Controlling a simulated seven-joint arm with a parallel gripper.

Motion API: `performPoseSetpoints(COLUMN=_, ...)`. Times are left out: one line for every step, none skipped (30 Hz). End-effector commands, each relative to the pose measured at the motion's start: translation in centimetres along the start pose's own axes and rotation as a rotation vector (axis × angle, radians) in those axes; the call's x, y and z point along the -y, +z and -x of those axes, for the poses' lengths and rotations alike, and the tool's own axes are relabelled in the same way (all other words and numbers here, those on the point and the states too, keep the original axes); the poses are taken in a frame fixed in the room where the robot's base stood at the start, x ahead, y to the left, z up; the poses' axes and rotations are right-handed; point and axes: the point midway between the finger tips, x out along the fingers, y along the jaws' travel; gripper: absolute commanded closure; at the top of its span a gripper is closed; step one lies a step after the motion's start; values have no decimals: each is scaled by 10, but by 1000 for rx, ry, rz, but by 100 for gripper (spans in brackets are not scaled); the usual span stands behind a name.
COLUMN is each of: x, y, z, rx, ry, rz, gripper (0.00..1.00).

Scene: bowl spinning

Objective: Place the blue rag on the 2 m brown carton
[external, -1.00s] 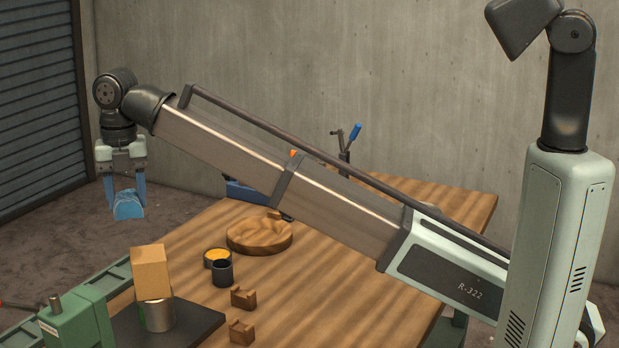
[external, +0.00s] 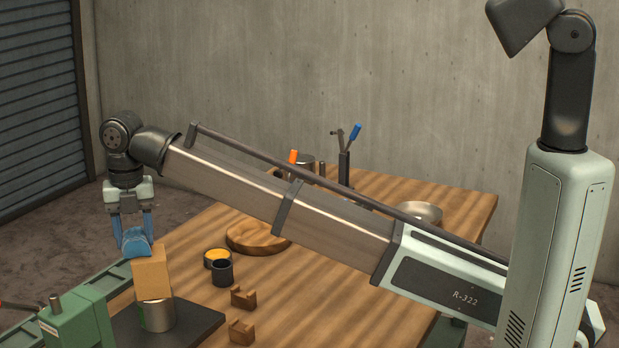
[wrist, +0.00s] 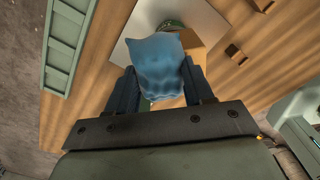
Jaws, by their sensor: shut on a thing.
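My gripper (external: 133,241) is shut on the blue rag (external: 137,242), which is bunched between its blue fingers. In the wrist view the rag (wrist: 158,66) fills the space between the fingers and hides part of what lies below. The brown carton (external: 152,273) stands on a metal can (external: 158,315) at the table's near left. The rag appears just above the carton's top, slightly left of its middle; I cannot tell whether they touch. A brown part of the carton (wrist: 190,37) shows beside the rag in the wrist view.
The can stands on a dark plate (external: 197,323) beside a green machine (external: 75,325). To the right are a yellow-topped tin (external: 217,257), a dark cup (external: 222,273), two notched wooden blocks (external: 243,298) and a round wooden board (external: 258,237). Tools stand at the back.

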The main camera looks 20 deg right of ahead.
Motion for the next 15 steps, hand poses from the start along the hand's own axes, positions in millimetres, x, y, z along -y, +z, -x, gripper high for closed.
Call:
performPoseSetpoints(x=0, y=0, z=0, rx=0, ry=0, rz=0, gripper=78)
performPoseSetpoints(x=0, y=0, z=-1, rx=0, ry=0, rz=0, gripper=78)
performPoseSetpoints(x=0, y=0, z=-2, rx=0, ry=0, rz=0, gripper=78)
performPoseSetpoints(x=0, y=0, z=-2, rx=0, ry=0, rz=0, gripper=78)
performPoseSetpoints(x=0, y=0, z=-3, rx=0, ry=0, rz=0, gripper=78)
performPoseSetpoints(x=0, y=0, z=-3, rx=0, ry=0, rz=0, gripper=45)
performPoseSetpoints(x=0, y=0, z=-2, rx=0, ry=0, rz=0, gripper=42)
performPoseSetpoints(x=0, y=0, z=-2, rx=0, ry=0, rz=0, gripper=39)
performPoseSetpoints(x=0, y=0, z=-2, rx=0, ry=0, rz=0, gripper=35)
performPoseSetpoints(x=0, y=0, z=-2, rx=0, ry=0, rz=0, gripper=32)
performPoseSetpoints(x=0, y=0, z=-2, rx=0, ry=0, rz=0, gripper=29)
performPoseSetpoints(x=0, y=0, z=-2, rx=0, ry=0, rz=0, gripper=25)
performPoseSetpoints(x=0, y=0, z=-2, rx=0, ry=0, rz=0, gripper=23)
performPoseSetpoints(x=0, y=0, z=-2, rx=0, ry=0, rz=0, gripper=23)
performPoseSetpoints(x=0, y=0, z=-2, rx=0, ry=0, rz=0, gripper=23)
